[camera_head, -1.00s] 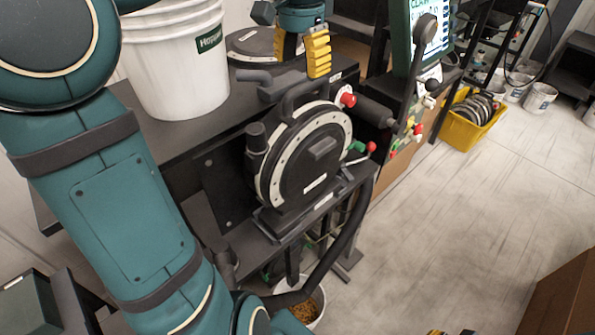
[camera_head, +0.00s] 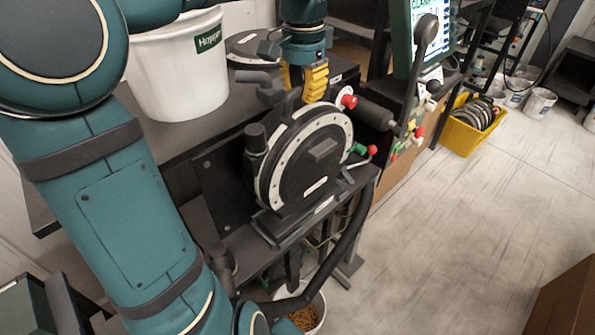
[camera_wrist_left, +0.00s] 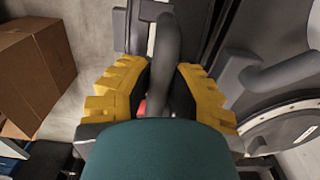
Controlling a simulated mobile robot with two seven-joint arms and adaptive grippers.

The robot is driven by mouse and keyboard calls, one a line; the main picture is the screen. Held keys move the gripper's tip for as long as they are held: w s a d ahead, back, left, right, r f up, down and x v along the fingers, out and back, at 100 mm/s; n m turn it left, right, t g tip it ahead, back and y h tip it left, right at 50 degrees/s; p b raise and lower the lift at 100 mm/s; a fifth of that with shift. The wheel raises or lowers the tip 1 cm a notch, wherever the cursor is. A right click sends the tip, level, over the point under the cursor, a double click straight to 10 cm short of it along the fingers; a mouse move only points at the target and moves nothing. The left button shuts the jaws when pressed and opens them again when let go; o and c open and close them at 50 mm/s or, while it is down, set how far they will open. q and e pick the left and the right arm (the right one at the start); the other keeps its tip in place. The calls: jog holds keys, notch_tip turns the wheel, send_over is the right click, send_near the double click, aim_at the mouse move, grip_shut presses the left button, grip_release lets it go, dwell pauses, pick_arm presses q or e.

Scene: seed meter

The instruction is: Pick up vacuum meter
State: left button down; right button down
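The vacuum meter (camera_head: 312,162) is a round dark housing with a light rim dotted with small holes. It stands upright on a dark bracket at the front of the machine. Its curved dark handle rises at the top. My left gripper (camera_head: 308,84), with yellow ribbed fingers, is over the handle from above. In the left wrist view, the two fingers stand apart on either side of the handle (camera_wrist_left: 166,60), with a gap visible on the left side. The fingertips are partly hidden in the head view. My right gripper is out of view.
A white bucket (camera_head: 178,75) stands on the dark bench at the left. A red knob (camera_head: 349,101) and a green valve (camera_head: 358,149) sit close to the meter's right side. A display panel (camera_head: 424,40) stands further right.

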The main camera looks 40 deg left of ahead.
pick_arm(q)
jog(key=shift+r, duration=0.1)
